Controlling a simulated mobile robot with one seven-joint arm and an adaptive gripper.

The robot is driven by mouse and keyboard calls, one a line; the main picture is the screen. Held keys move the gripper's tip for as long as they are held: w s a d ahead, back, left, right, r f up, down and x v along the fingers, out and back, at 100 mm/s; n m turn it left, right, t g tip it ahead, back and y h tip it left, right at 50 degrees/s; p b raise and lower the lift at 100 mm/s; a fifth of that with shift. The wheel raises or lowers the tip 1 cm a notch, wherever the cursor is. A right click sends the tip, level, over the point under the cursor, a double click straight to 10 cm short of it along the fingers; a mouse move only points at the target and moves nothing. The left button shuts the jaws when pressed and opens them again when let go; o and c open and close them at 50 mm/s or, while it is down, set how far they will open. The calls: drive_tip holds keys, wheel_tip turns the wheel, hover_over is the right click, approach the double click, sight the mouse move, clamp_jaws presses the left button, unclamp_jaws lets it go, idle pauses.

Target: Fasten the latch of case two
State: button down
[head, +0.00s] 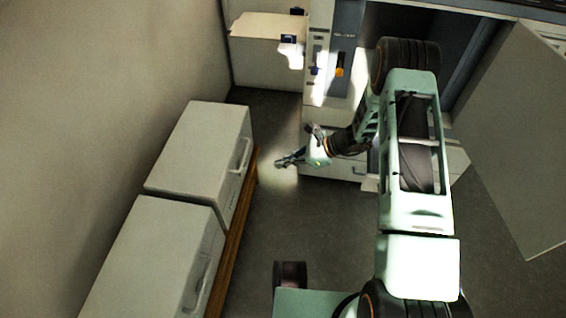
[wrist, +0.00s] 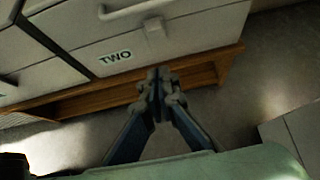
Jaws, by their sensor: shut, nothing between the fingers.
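Case two (wrist: 205,30) is a pale box with a "TWO" label (wrist: 115,57) on its front, seen in the wrist view. A handle (wrist: 125,9) is at the top of that view. A small pale tab, seemingly the latch (wrist: 154,27), sits below and right of the handle; I cannot tell whether it is fastened. In the head view, case two appears to be the farther white box (head: 200,140) on the left. My gripper (head: 277,164) is shut and empty, in front of that box and apart from it. Its fingertips (wrist: 160,74) show below the label and latch.
Another white case (head: 150,255) stands nearer on the same low wooden bench (head: 232,235). Grey floor (head: 270,215) lies clear between bench and arm. A large grey machine (head: 345,40) with an open panel (head: 525,130) stands behind and right. A pale cabinet (head: 265,45) is at the back.

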drive_tip(key=a+f+b, duration=0.2)
drive_tip(key=a+f, duration=0.1)
drive_tip(key=a, duration=0.6)
drive_tip(key=shift+w+f, duration=0.2)
drive_tip(key=shift+w, duration=0.15)
